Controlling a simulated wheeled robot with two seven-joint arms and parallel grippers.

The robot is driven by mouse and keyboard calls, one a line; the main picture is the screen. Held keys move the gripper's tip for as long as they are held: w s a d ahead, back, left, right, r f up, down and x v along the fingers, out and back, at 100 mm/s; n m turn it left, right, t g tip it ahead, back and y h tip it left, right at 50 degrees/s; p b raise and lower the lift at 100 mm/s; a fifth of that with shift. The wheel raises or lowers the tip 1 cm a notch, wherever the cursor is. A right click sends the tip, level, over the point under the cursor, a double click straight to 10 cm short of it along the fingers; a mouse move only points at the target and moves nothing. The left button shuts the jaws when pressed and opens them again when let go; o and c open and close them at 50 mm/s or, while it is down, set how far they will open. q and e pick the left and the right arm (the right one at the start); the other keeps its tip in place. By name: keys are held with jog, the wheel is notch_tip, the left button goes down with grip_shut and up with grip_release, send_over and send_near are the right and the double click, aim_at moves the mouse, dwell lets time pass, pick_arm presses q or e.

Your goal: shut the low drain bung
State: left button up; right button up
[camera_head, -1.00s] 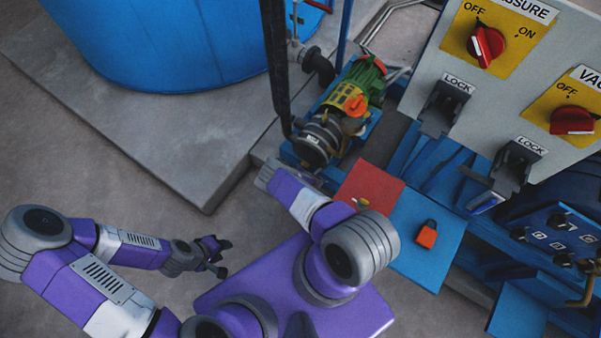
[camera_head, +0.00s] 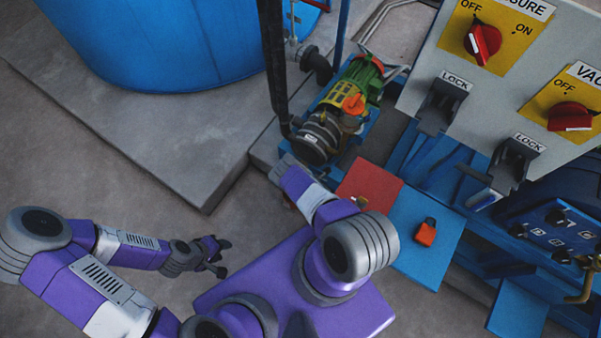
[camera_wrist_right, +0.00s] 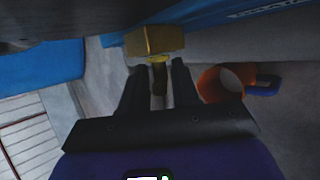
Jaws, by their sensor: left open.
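In the right wrist view a brass block (camera_wrist_right: 155,41) with a small yellow round part and a short dark handle (camera_wrist_right: 158,82) sits ahead of my right gripper (camera_wrist_right: 157,72); it looks like the drain bung. The two dark fingers stand apart, one on each side of the handle. I cannot tell whether they touch it. In the head view the bung and right gripper are not visible; my right forearm reaches toward the pump's lower end. My left gripper (camera_head: 226,258) is open and empty over the floor at the left.
An orange ring-shaped part (camera_wrist_right: 222,83) lies close to the right finger. In the head view, the green and yellow pump (camera_head: 345,103), a red plate (camera_head: 369,186), a blue plate (camera_head: 414,255) and the control panel (camera_head: 520,85) stand nearby. Floor at left is clear.

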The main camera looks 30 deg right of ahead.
jog(key=shift+o, duration=0.7)
jog(key=p+v, duration=0.4)
jog(key=v, duration=0.3)
jog(key=shift+s+r, duration=0.2)
jog(key=shift+r, duration=0.05)
